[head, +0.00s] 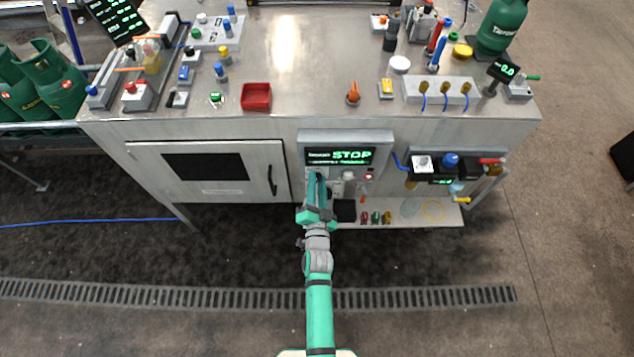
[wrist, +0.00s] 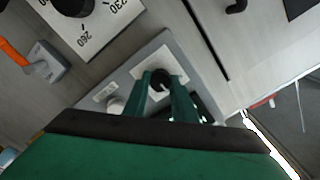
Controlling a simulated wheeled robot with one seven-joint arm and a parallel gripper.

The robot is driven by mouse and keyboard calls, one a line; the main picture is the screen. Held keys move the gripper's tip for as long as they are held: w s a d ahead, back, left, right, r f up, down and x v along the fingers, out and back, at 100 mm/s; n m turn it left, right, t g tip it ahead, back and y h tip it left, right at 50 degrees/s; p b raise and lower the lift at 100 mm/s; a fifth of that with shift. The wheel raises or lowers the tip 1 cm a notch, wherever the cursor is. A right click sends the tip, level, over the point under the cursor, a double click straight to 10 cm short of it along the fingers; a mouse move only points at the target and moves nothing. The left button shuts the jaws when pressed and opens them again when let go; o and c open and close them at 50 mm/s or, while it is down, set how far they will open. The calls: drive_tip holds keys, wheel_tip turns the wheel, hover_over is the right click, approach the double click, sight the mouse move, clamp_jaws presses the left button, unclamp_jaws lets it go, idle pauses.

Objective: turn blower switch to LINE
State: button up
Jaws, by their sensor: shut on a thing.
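The blower switch appears to be the black knob (wrist: 161,77) on a white plate of a grey panel in the wrist view. My gripper (wrist: 159,86) has its two green fingers shut on this knob, one on each side. In the head view my gripper (head: 316,178) reaches the grey control panel (head: 312,138) on the bench front and hides the knob. The panel's display (head: 340,156) reads STOP in green. The knob's labels and pointer are too small or hidden to read.
A cabinet door (head: 140,152) with a dark window lies left of the panel. A unit with a blue knob (head: 450,160) lies to the right. A lower shelf (head: 410,212) holds small coloured parts. In the wrist view a white dial plate (wrist: 88,40) is nearby.

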drive_tip(key=o, duration=1)
drive_tip(key=shift+w, duration=0.1)
drive_tip(key=shift+o, duration=0.2)
drive_tip(key=s, duration=1.1)
drive_tip(key=s+r+n+g, duration=0.1)
drive_tip(key=s+r+n, duration=0.3)
drive_tip(key=s, duration=0.9)
drive_tip(key=s+r+n+g, duration=0.1)
drive_tip(key=s+r+n, duration=0.4)
drive_tip(key=s+r, duration=0.4)
drive_tip(key=s, duration=0.5)
drive_tip(key=shift+a+r+g, duration=0.15)
drive_tip(key=shift+g, duration=0.15)
